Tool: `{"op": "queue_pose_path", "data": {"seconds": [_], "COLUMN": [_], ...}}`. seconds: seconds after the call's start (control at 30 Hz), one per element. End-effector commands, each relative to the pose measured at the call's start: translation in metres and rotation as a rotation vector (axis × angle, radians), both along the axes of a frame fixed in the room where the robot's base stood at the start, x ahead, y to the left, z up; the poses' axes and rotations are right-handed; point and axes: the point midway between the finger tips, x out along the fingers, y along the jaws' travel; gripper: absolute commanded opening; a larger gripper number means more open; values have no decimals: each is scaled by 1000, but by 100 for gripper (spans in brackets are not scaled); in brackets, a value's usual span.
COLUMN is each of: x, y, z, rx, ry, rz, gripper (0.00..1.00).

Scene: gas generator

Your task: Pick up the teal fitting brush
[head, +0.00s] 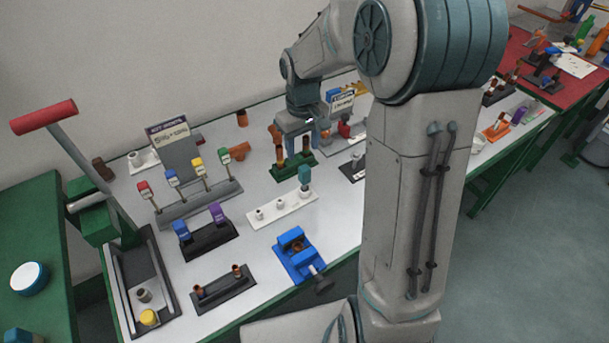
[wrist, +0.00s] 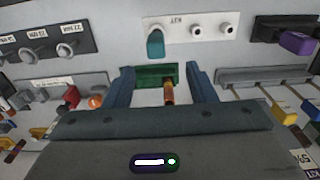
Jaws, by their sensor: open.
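The teal fitting brush (head: 305,174) stands upright at the right end of a white rack (head: 272,213) on the bench. In the wrist view the teal brush (wrist: 155,43) is at the left end of the white rack (wrist: 205,28), beyond my fingertips. My gripper (head: 298,140) is open and empty, over the green stand (head: 300,166) just behind the white rack. In the wrist view its two blue-grey fingers (wrist: 160,80) are apart, with a copper tube (wrist: 169,94) of the green stand seen between them. The brush is apart from both fingers.
A rack of coloured-handled tools (head: 200,203) stands left of the white rack. A dark holder with blue and purple pieces (head: 208,240) and a blue vise (head: 298,255) are nearer the front. A dark rack (wrist: 45,50) lies left of the white one in the wrist view.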

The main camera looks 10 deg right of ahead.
Motion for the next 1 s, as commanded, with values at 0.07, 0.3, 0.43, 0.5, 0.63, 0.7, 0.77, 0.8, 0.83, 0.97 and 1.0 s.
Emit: {"op": "queue_pose_path", "data": {"seconds": [0.07,0.3,0.43,0.5,0.63,0.7,0.77,0.8,0.83,0.97,1.0], "x": [-1,-1,-1,0,1,2,3,3,2,3,3], "y": [0,-1,-1,-1,-3,-5,-6,-5,-5,-5,-5], "z": [-17,-57,-64,-68,-82,-90,-99,-104,-107,-115,-116], "rx": [0,0,1,1,1,1,1,0,0,0,0], "ry": [5,4,1,1,4,3,4,4,4,2,1], "rz": [0,-1,-1,-1,-1,-2,-1,0,0,0,0], "gripper": [51,51,51,51,51,51,51,51,51,51,51]}}
